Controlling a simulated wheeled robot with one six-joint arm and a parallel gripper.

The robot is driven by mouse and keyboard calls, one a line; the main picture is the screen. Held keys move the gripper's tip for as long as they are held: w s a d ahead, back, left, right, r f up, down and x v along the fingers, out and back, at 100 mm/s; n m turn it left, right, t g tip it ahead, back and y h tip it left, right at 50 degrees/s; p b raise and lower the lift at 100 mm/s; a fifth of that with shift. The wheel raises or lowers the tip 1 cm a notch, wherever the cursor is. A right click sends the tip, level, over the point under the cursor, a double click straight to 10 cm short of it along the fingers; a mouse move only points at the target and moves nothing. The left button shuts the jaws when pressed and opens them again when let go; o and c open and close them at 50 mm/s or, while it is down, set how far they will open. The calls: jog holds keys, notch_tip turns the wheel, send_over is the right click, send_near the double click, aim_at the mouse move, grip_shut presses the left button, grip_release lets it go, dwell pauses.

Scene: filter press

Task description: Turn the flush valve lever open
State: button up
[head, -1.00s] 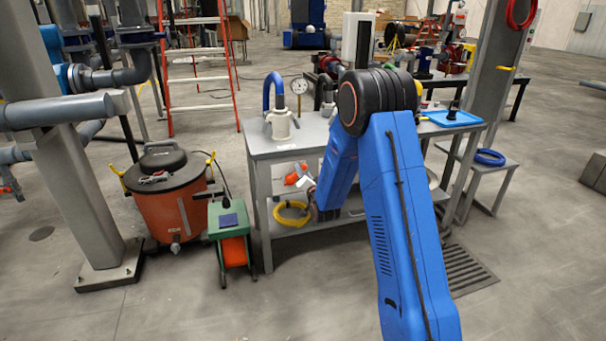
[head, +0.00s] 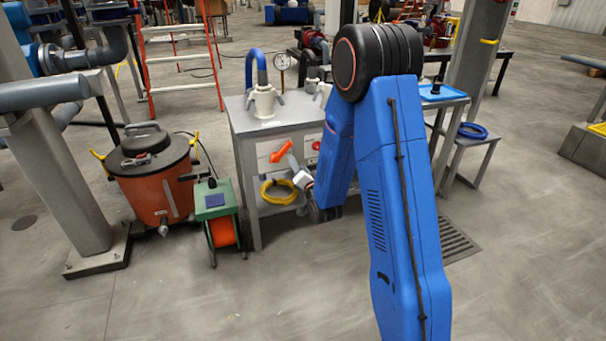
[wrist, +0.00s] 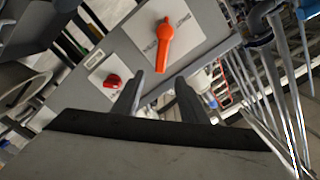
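The orange lever (head: 281,152) sits on a pale plate (head: 268,160) on the front of the grey bench. In the wrist view the lever (wrist: 163,46) lies along its labelled plate (wrist: 185,22), its free end pointing down toward my gripper; the label text is too small to read. My gripper (wrist: 160,80) is open and empty, its two dark fingers spread. The lever's free end appears just beyond the gap between the fingertips; I see no contact. In the head view my gripper (head: 294,166) is small, close to the lever, and partly hidden by my blue arm.
A red knob (wrist: 112,81) on its own plate is left of the lever in the wrist view. A white fitting with blue hose (head: 263,103) tops the bench. A yellow coil (head: 279,192) lies below. A green-framed unit (head: 217,205) and an orange drum (head: 153,183) stand left.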

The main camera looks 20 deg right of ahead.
jog(key=shift+s, duration=2.65)
jog(key=shift+r, duration=0.15)
jog(key=s+r+n+g, duration=0.3)
jog(key=s+r+g, duration=0.1)
jog(key=s, duration=1)
jog(key=s+a+r+n+g, duration=0.1)
jog(key=s+r+n+g, duration=0.2)
jog(key=s, duration=1.2)
jog(key=s+r+n+g, duration=0.3)
jog(key=s+r+g, duration=0.3)
jog(key=s, duration=0.8)
jog(key=shift+s+a, duration=0.3)
